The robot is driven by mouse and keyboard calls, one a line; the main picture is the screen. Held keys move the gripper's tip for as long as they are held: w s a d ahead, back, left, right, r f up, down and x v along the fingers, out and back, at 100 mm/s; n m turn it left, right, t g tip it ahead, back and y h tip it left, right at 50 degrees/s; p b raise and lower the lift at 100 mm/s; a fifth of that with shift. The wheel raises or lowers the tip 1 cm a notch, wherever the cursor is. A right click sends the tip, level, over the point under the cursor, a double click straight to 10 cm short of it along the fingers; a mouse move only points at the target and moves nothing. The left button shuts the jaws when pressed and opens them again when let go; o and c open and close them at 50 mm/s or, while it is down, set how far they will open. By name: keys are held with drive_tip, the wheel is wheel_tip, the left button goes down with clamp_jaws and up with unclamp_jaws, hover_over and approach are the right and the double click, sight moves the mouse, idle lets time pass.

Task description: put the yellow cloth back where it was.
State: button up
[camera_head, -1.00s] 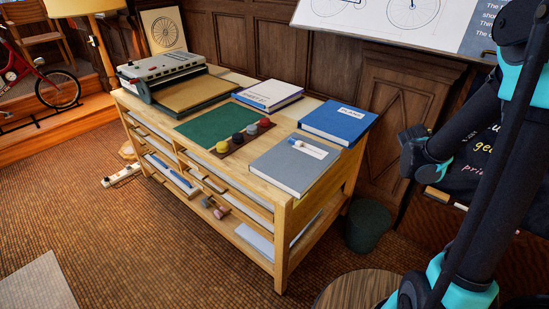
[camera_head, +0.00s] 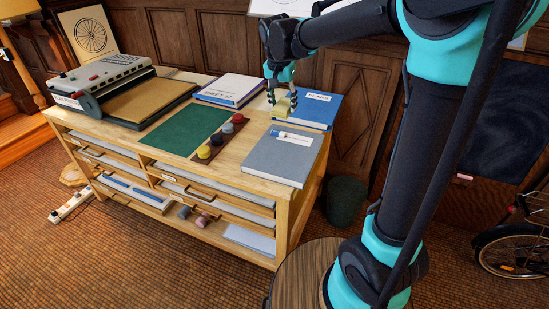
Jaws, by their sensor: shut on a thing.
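My gripper (camera_head: 284,92) is over the right part of the wooden cabinet top, its fingers pointing down. It is shut on a small yellow cloth (camera_head: 282,107), which hangs between the fingertips. The cloth is beside the blue book (camera_head: 320,108) and above or near the far edge of the grey book (camera_head: 285,156). I cannot tell whether the cloth touches either book.
A green mat (camera_head: 186,131) and a dark strip with several coloured round pieces (camera_head: 239,118) lie left of the grey book. A white-covered book (camera_head: 229,90) lies behind. A grey machine (camera_head: 105,80) stands at left.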

sight(276, 157)
drive_tip(key=shift+g, duration=0.5)
drive_tip(key=s+a+r, duration=0.2)
drive_tip(key=s, duration=0.1)
drive_tip(key=shift+s+r, duration=0.15)
drive_tip(key=shift+r, duration=0.1)
drive_tip(key=shift+s+a, duration=0.2)
drive_tip(key=shift+s, duration=0.1)
drive_tip(key=shift+y, duration=0.3)
wheel_tip(276, 157, down, 20)
drive_tip(key=shift+r, duration=0.2)
drive_tip(key=o, duration=1)
